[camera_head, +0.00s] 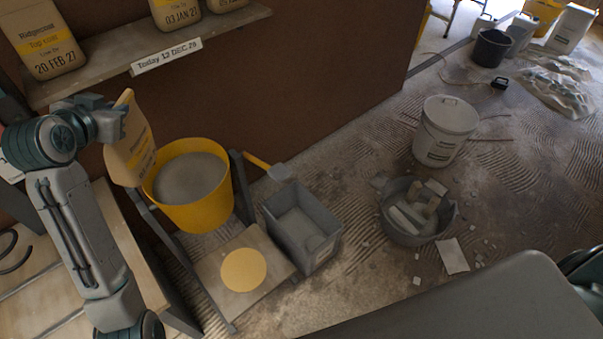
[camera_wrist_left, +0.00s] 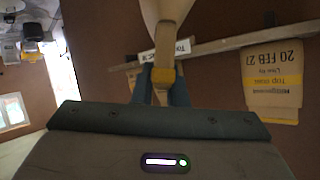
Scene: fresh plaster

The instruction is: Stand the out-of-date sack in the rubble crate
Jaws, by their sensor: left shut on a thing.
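My left gripper (camera_head: 122,118) is shut on the top edge of a tan sack (camera_head: 131,150) with a yellow band, held upright left of the yellow bucket. Its date cannot be read. In the left wrist view the fingers (camera_wrist_left: 164,88) close on the sack (camera_wrist_left: 168,14). A round dark tub (camera_head: 408,236) with rubble pieces stands farther right. The sack is apart from both. My right gripper is out of view.
A wall shelf (camera_head: 100,75) holds several sacks, one reading 20 FEB 27 (camera_head: 45,45), and a "Today 12 DEC" sign (camera_head: 166,57). The yellow bucket (camera_head: 190,205) stands between the sack and crate. A white lidded bucket (camera_head: 443,135) and scattered debris are on the floor.

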